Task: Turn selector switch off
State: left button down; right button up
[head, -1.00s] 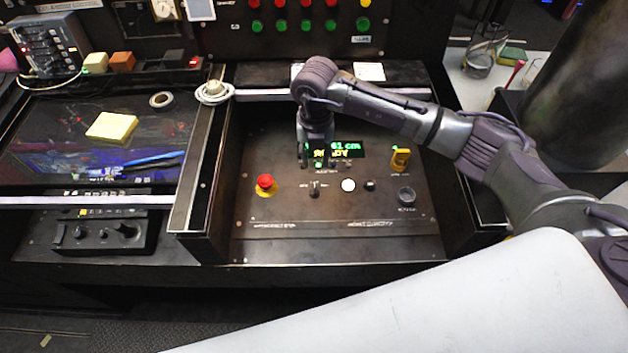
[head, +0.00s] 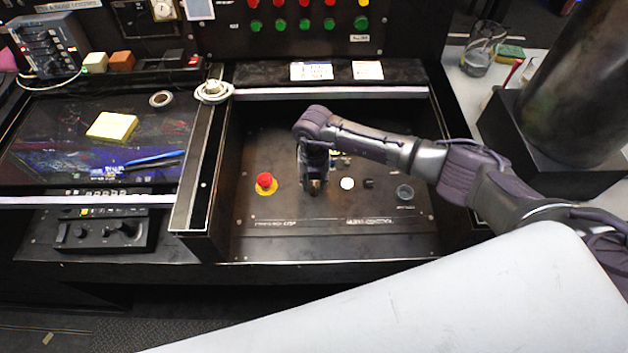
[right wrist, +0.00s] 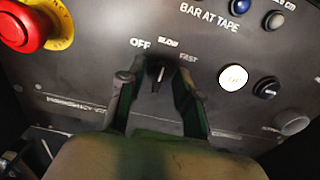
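The selector switch (right wrist: 158,76) is a small black knob on the dark panel, with the labels OFF, SLOW and FAST around its top in the right wrist view. The knob stands roughly upright below SLOW; its exact setting is hard to tell. My right gripper (right wrist: 157,82) is open, with one finger on each side of the knob and visible gaps between. In the head view my right gripper (head: 314,187) points down at the panel and hides the switch. My left gripper is not in view.
A red emergency button (head: 264,181) on a yellow base lies left of the switch. A lit white button (head: 347,183), a dark button (head: 369,183) and a round dark knob (head: 404,192) lie to the right. Raised walls flank the panel.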

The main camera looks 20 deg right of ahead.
grip_shut()
jog(key=n+b, duration=0.3)
jog(key=n, duration=0.2)
jog(key=shift+f, duration=0.1)
jog(key=shift+a+n+b, duration=0.2)
jog(key=shift+n+b, duration=1.25)
jog(key=shift+n, duration=0.45)
jog(key=shift+r, duration=0.2)
